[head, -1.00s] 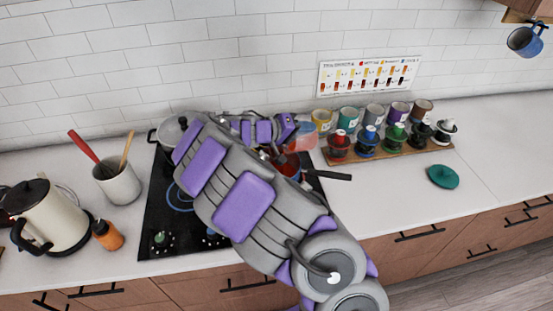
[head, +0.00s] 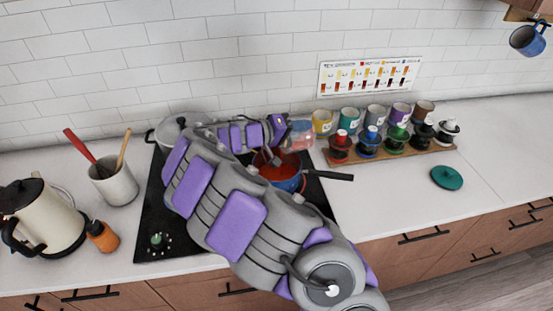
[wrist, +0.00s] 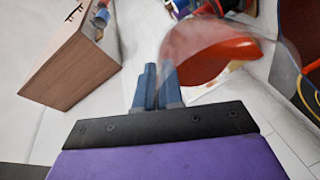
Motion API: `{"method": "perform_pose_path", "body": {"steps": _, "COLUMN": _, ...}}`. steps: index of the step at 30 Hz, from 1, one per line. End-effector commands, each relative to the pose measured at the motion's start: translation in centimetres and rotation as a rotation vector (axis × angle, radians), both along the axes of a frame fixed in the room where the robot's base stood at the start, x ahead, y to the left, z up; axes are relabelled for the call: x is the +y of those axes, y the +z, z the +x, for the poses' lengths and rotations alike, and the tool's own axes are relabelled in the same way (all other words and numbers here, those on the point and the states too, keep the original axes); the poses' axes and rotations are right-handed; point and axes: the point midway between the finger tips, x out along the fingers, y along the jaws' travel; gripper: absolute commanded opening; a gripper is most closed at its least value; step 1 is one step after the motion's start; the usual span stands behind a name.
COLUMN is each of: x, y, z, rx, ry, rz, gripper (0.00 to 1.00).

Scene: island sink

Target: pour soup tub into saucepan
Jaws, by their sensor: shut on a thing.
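The soup tub (head: 300,131) is a clear container with red-orange contents. It is above the back right of the stove; it also shows in the wrist view (wrist: 208,48), with the red soup in it. My gripper (wrist: 158,85) is shut on the tub; in the head view my gripper (head: 284,131) is at its left side. The tub's exact tilt is hard to tell. The blue saucepan (head: 288,183) is below and nearer than the tub, with red soup inside and its dark handle pointing right. My arm hides part of its left side.
A grey lidded pot (head: 168,130) stands at the back left of the black stove (head: 150,215). A wooden rack (head: 395,154) of jars and cans is right of the tub. A teal lid (head: 446,177) lies on the counter. A kettle (head: 42,215) and utensil crock (head: 117,184) stand left.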

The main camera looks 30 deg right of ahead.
Motion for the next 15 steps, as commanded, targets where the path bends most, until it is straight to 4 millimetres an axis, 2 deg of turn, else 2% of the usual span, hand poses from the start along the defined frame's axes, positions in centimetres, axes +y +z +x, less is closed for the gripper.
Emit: {"method": "perform_pose_path", "body": {"steps": 15, "x": 0.53, "y": 0.23, "z": 0.01, "rx": 0.002, "ry": 0.0, "rz": -0.064, "gripper": 0.0}}
